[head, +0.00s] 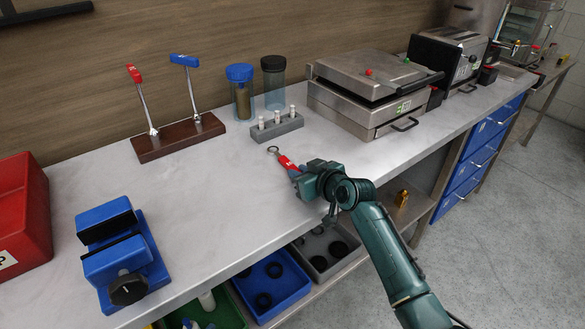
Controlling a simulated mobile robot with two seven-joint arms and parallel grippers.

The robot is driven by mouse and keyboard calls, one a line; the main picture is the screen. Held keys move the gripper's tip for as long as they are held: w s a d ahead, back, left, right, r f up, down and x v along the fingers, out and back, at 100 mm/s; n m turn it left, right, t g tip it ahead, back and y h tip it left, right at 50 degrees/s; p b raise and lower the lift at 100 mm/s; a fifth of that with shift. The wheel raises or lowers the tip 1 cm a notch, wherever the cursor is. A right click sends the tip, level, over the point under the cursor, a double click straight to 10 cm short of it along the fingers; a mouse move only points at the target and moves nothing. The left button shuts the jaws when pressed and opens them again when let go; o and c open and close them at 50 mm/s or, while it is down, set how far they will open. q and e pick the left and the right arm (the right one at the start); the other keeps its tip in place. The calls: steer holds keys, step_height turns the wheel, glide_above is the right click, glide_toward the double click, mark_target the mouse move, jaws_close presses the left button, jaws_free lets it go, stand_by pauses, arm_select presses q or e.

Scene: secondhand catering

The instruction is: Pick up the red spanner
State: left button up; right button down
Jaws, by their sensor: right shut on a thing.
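The red spanner (287,163) has a red handle and a metal ring end, and it is at the middle of the worktop. My right gripper (298,173) is shut on its handle from the front right, with the ring end sticking out to the upper left. The handle's near end is hidden by the gripper. I cannot tell whether the spanner touches the worktop. My left gripper is out of view.
A grey block (277,127) with white pegs and two jars stand behind the spanner. A blue vise (123,260) and red box (22,215) are left, a metal press (360,90) right. Bins sit below.

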step_height(320, 180, up, 10)
stand_by(0.5)
stand_by(0.8)
